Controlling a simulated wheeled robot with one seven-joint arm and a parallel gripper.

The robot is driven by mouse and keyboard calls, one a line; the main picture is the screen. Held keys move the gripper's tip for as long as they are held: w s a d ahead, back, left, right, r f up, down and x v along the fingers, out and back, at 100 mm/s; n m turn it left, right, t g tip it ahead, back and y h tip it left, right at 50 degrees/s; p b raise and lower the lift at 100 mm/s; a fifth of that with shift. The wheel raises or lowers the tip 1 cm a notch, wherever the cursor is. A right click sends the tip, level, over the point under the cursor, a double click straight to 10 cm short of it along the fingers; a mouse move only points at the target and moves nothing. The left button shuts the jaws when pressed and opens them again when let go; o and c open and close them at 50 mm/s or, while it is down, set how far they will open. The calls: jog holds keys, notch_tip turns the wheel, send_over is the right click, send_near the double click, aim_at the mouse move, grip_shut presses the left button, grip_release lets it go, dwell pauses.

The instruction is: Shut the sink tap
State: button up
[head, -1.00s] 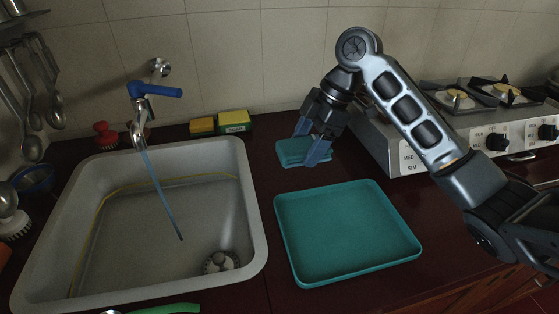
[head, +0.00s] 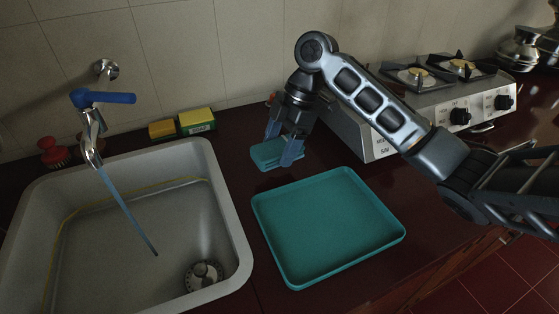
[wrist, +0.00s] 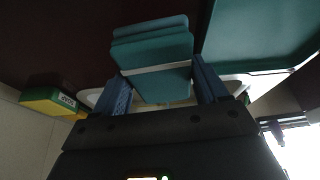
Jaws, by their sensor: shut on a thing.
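The sink tap (head: 92,137) stands at the back left of the sink, with a blue lever handle (head: 106,98) pointing right. A stream of water (head: 128,212) runs from its spout into the sink basin (head: 125,240). My gripper (head: 280,152) is to the right of the sink and well apart from the tap. It is shut on a teal sponge-like block (head: 271,154), held just behind the teal tray. In the wrist view the block (wrist: 152,55) sits between the two blue fingers (wrist: 160,92).
A teal tray (head: 262,222) lies empty on the dark counter right of the sink. A yellow-green sponge box (head: 197,121) and a yellow sponge (head: 162,130) stand by the wall. A red-handled brush (head: 54,152) is left of the tap. The gas stove (head: 440,105) is at the right.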

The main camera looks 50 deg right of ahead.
aim_at(280, 172)
jog(key=shift+f+p, duration=0.3)
jog(key=shift+f, duration=2.05)
jog(key=shift+f, duration=0.2)
jog(key=o, duration=0.9)
